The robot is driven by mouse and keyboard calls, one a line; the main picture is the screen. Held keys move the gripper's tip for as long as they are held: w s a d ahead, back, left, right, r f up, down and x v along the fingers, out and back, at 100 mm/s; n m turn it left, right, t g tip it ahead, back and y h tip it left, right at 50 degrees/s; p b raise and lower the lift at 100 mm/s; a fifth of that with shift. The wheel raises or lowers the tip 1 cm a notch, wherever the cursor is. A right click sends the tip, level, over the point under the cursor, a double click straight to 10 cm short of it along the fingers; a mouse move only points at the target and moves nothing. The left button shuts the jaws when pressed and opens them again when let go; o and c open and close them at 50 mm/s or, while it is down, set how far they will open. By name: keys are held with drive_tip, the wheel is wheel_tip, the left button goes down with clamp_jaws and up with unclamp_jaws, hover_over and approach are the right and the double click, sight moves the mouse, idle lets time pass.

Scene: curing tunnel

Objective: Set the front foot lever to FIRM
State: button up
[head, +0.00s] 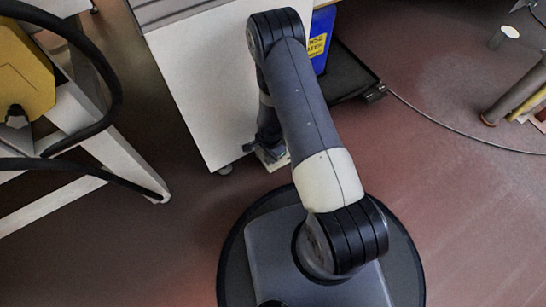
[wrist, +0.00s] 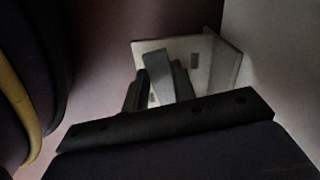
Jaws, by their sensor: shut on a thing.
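The front foot lever (wrist: 158,74) is a grey upright bar in the wrist view, in front of a pale slotted plate (wrist: 206,52) low beside the white cabinet (head: 195,85). My gripper (wrist: 160,88) is shut on the lever, with a dark finger on each side of it. In the head view my gripper (head: 262,150) is low at the cabinet's bottom right corner, largely hidden by my arm. A little of the pale plate (head: 272,163) shows under it. No FIRM marking can be read, so I cannot tell the lever's setting.
A blue box with a yellow label (head: 319,45) stands right of the cabinet by a dark tray (head: 352,75). A cable (head: 450,132) crosses the floor at right. A white frame (head: 85,150) with black hoses stands at left. Red floor at lower right is open.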

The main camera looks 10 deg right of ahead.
drive_tip(key=shift+w+a+m, duration=0.15)
drive_tip(key=shift+w+m, duration=0.3)
drive_tip(key=shift+m, duration=0.65)
drive_tip(key=o, duration=1)
wheel_tip(320, 180, up, 11)
drive_tip(key=p, duration=0.4)
drive_tip(key=shift+f, duration=0.1)
wheel_tip(320, 180, down, 11)
drive_tip(key=b, duration=0.4)
drive_tip(key=shift+b, duration=0.35)
drive_tip(key=shift+s, duration=0.1)
